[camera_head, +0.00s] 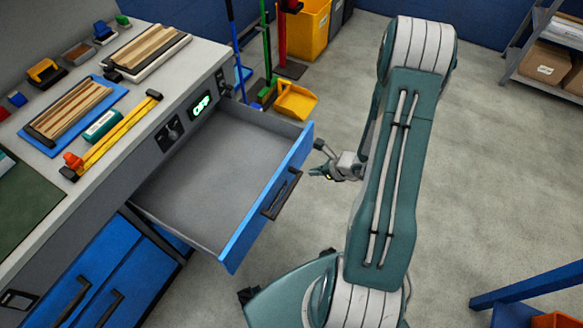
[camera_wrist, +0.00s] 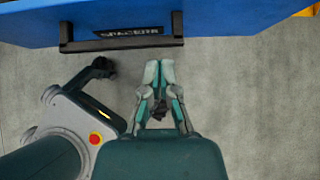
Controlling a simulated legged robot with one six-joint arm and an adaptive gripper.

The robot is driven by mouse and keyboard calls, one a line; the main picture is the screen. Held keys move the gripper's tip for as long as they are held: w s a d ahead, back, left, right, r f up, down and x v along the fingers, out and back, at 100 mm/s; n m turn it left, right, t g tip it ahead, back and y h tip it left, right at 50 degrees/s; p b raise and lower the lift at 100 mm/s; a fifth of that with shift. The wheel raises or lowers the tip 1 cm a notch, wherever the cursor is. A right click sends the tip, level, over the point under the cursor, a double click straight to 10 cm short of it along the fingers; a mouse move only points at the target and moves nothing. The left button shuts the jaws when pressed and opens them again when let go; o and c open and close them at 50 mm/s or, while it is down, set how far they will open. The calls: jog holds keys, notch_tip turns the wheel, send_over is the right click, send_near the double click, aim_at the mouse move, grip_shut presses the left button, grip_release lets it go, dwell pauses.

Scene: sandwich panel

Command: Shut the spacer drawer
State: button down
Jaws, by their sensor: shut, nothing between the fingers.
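The spacer drawer (camera_head: 225,185) is pulled well out of the workbench and its grey inside looks empty. Its blue front (camera_head: 270,195) carries a dark bar handle (camera_head: 281,194). In the wrist view the blue front (camera_wrist: 215,18) runs across the top, with the handle (camera_wrist: 120,43) below a label reading "SPACERS". My gripper (camera_head: 318,172) is in front of the drawer face, just right of it and apart from it. In the wrist view my gripper (camera_wrist: 159,68) is shut and empty, with its tips pointing toward the drawer front and a gap of floor between.
The workbench top (camera_head: 180,75) holds wood strips, a yellow tool and small bins. Brooms and a yellow dustpan (camera_head: 295,100) stand behind the drawer. A shelf with boxes (camera_head: 545,62) is at the far right. Open floor (camera_head: 490,150) lies right of my arm.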

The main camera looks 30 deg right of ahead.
aim_at(285, 169)
jog(key=w+a+f, duration=0.1)
jog(key=w, duration=0.1)
jog(key=w+a+f, duration=0.1)
jog(key=w+a, duration=0.1)
jog(key=w+a+f, duration=0.1)
jog(key=f, duration=0.1)
jog(key=shift+w+a, duration=0.2)
jog(key=shift+w, duration=0.2)
jog(key=shift+w+a, duration=0.2)
jog(key=shift+w, duration=0.15)
